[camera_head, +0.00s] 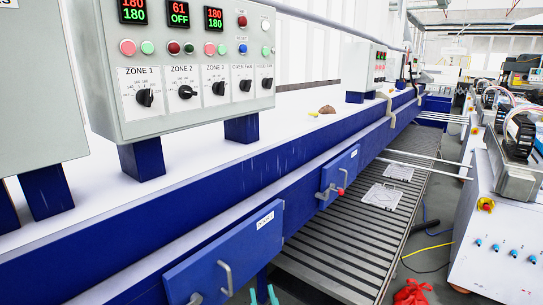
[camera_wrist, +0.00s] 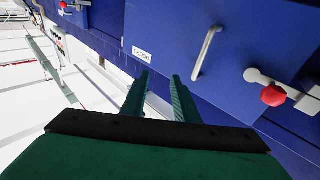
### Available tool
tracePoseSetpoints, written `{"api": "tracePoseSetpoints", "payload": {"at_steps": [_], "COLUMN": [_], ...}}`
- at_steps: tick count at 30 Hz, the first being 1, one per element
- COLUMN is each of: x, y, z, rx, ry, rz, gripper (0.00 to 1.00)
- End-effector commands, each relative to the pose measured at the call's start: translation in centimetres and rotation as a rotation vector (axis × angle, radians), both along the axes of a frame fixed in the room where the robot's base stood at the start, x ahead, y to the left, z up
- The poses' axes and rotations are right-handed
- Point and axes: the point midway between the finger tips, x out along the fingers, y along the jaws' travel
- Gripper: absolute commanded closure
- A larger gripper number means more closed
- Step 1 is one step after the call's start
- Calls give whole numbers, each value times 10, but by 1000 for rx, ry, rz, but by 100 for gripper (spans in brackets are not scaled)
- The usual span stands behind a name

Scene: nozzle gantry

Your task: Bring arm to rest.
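My gripper (camera_wrist: 160,84) shows in the wrist view with two green fingers apart and nothing between them. It points toward the blue side of the long machine, near a blue door (camera_wrist: 240,50) with a metal handle (camera_wrist: 205,52). In the head view only the green fingertips (camera_head: 264,296) show at the bottom edge, just beside the lower blue door (camera_head: 232,255). Whether the fingers touch the machine I cannot tell. The rest of my arm is out of sight in the head view.
A control panel (camera_head: 190,108) with knobs stands on the machine's white top. A red-knobbed latch (camera_head: 340,191) sticks out from the side. A slatted conveyor (camera_head: 340,245) runs below, holding two pale grid pieces. A red crumpled thing (camera_head: 412,293) and cables lie on the floor.

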Motion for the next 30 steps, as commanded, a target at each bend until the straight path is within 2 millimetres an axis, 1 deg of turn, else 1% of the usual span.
{"api": "tracePoseSetpoints", "payload": {"at_steps": [1,3,5,6,8,9,11,15,17,21,25,30], "x": [-13,-29,-43,-54,-70,-81,-98,-140,-158,-203,-245,-298], "y": [0,-2,-4,-5,-7,-8,-9,-12,-14,-16,-19,-21], "z": [-20,-41,-59,-69,-85,-95,-109,-138,-148,-167,-179,-186], "rx": [16,36,51,60,72,78,86,98,98,97,88,68], "ry": [26,53,75,88,109,123,142,185,201,239,271,307], "rz": [-18,-44,-68,-81,-102,-116,-135,-177,-192,-222,-243,-257], "gripper": [73,73,73,73,73,73,73,73,73,73,73,73]}}
